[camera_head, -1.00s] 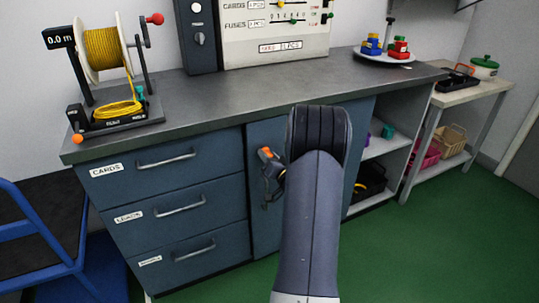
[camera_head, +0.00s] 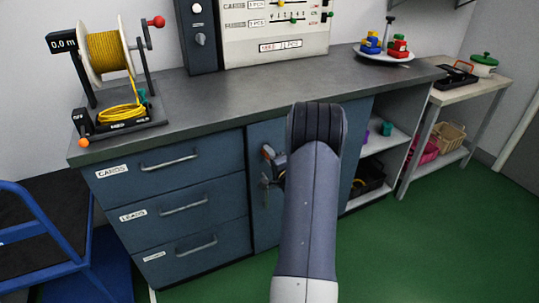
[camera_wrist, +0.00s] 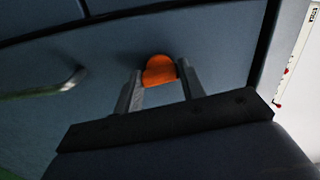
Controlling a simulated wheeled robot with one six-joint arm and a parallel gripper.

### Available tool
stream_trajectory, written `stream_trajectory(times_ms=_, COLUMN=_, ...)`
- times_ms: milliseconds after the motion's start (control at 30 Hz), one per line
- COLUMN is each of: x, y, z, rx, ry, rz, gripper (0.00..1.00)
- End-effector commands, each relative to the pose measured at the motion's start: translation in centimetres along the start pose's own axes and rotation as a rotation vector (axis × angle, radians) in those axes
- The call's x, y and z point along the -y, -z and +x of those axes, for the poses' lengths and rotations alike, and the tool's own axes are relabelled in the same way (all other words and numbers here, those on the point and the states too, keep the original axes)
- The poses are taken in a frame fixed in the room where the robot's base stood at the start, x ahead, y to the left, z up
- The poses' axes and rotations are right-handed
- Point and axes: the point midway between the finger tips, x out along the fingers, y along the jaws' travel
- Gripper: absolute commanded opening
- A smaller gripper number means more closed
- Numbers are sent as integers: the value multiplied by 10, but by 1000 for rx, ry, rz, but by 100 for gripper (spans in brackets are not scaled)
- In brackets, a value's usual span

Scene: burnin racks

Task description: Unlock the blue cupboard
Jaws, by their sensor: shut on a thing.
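The blue cupboard door (camera_head: 258,222) is under the bench, right of the drawers. My arm covers much of it in the head view. An orange key-like piece (camera_head: 268,152) shows at the upper part of the door, just left of my arm. In the wrist view the orange piece (camera_wrist: 160,71) stands against the blue door face (camera_wrist: 215,45). My gripper (camera_wrist: 160,78) is shut on it, one finger on each side. The lock under the orange piece is hidden. A grey bar handle (camera_wrist: 50,88) is on the left in the wrist view.
Three labelled drawers (camera_head: 165,208) are left of the cupboard, and open shelves (camera_head: 375,170) are right of it. A cable reel (camera_head: 103,50) stands on the bench's left end. A blue step stool (camera_head: 45,235) is at the lower left. Green floor is clear at the right.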

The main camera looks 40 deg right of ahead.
Motion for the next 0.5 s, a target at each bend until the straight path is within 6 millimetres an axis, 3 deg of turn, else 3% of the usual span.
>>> stream_trajectory(times_ms=500, x=0, y=0, z=0, rx=-1, ry=0, rz=151, gripper=15)
